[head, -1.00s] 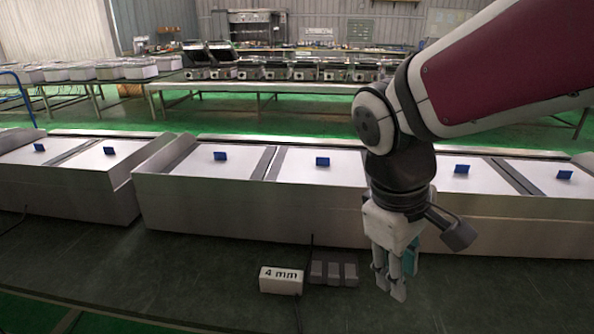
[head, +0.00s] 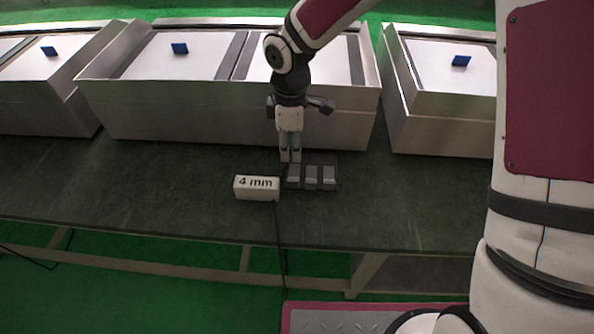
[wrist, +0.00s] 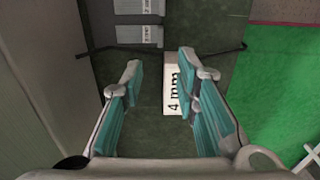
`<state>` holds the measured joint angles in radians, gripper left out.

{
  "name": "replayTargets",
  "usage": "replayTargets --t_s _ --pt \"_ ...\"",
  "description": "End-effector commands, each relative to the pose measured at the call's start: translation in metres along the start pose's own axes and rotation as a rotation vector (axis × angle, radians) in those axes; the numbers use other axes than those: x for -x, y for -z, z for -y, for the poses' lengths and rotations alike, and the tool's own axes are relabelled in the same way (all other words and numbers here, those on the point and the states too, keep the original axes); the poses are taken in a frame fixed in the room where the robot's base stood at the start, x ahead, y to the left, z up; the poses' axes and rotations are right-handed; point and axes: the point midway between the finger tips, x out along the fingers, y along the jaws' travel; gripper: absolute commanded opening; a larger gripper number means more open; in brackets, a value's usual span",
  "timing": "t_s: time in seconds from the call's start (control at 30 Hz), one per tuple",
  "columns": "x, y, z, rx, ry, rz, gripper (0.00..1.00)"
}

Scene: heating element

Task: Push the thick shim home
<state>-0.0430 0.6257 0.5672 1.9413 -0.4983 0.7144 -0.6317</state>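Three small grey blocks (head: 312,176) stand side by side on a dark base on the table. Two of them (wrist: 139,36) show at the top of the wrist view, with small white labels too blurred to read. I cannot tell which piece is the thick shim. A white box (head: 256,188) marked "4 mm" stands just left of the blocks; in the wrist view it (wrist: 173,92) lies partly behind the right finger. My gripper (head: 290,158) points down behind the box and the leftmost block.
A long metal unit (head: 240,120) with blue-tabbed white panels stands right behind my gripper. Another unit (head: 440,125) stands to its right, with a gap between. A cable (head: 280,235) hangs from the box over the table's front edge. The table (head: 130,185) is clear at left.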

Motion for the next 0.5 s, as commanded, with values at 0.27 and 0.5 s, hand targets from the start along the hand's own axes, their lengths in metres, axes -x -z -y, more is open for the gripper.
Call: replayTargets --t_s 0.27,0.5 --pt "-0.048 -0.001 0.001 0.000 0.005 0.003 0.28" --pt "-0.095 -0.001 0.001 -0.002 0.004 0.004 0.28"
